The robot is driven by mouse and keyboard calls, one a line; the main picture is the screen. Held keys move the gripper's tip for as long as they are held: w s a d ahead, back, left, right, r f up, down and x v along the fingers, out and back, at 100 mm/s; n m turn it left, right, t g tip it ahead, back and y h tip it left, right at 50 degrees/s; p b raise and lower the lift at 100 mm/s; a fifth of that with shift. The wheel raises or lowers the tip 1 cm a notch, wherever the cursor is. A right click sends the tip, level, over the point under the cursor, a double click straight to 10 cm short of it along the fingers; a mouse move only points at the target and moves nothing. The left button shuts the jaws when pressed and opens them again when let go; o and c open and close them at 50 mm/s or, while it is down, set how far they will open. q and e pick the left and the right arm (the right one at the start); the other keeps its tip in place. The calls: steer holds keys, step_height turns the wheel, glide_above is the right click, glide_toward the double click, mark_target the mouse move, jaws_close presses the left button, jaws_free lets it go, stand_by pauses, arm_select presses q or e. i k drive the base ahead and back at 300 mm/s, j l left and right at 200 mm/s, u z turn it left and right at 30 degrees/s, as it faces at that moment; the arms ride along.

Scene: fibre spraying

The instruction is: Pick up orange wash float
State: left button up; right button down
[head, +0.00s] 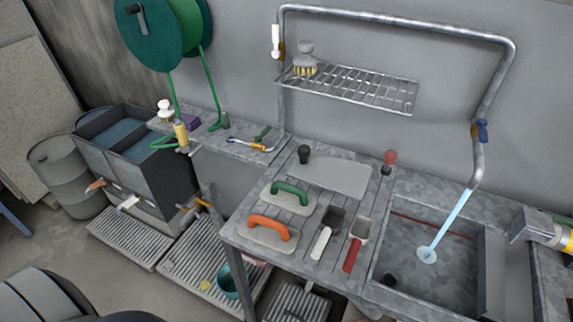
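The orange wash float (270,224) is a flat pale plate with an arched orange handle. It lies handle up near the front left edge of the grey workbench (335,285). A similar float with a green handle (290,189) lies just behind it. Nothing covers the orange handle. Neither of my grippers can be made out in the head view.
Right of the orange float lie a white-handled tool (321,243) and a red-handled tool (352,255). Water runs into the sink (410,235) farther right. A wire shelf (350,88) holds a brush (305,60). A teal bucket (232,281) stands below the bench's left side.

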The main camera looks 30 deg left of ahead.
mark_target(264, 231)
steer(key=u, duration=0.95)
steer(key=z, duration=1.35)
steer(key=k+j, duration=0.1)
steer(key=j, duration=0.3)
steer(key=k+j+u, duration=0.1)
steer(key=j, duration=0.25)
steer(key=k+j+u, duration=0.1)
steer(key=j, duration=0.3)
steer(key=k+j, duration=0.1)
steer(key=j, duration=0.3)
